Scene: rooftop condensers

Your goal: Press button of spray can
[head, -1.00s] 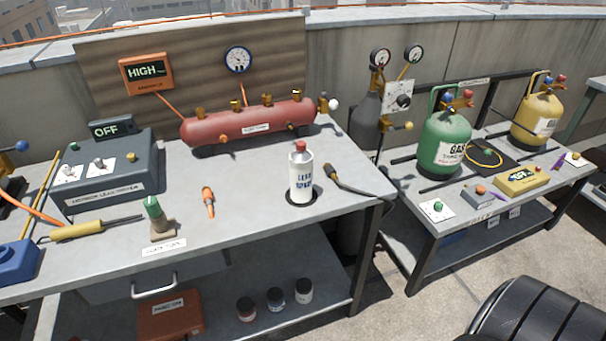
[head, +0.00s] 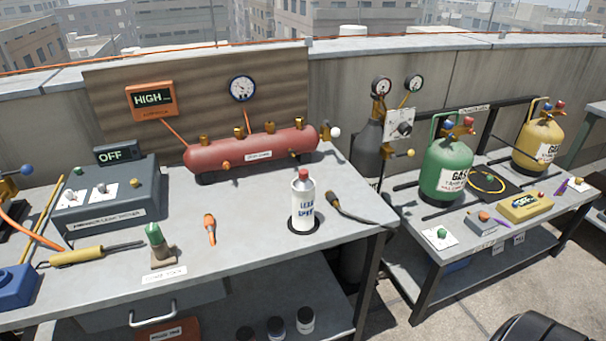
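The spray can (head: 303,205) is white with blue lettering that reads roughly "LEAK SPRAY". It stands upright on a dark round mat (head: 303,228) near the right front of the grey workbench (head: 240,245). Its red button top (head: 303,174) faces up and nothing covers it. Neither of my grippers shows in the head view. A dark, ribbed rounded shape at the bottom right edge may be part of my own arm; no fingers show on it.
A black-tipped torch or probe (head: 333,200) lies just right of the can. A red tank (head: 250,152) lies behind it. An orange-handled tool (head: 210,228) and a green-capped item (head: 155,240) sit to the left. Bench surface around the can's front and left is clear.

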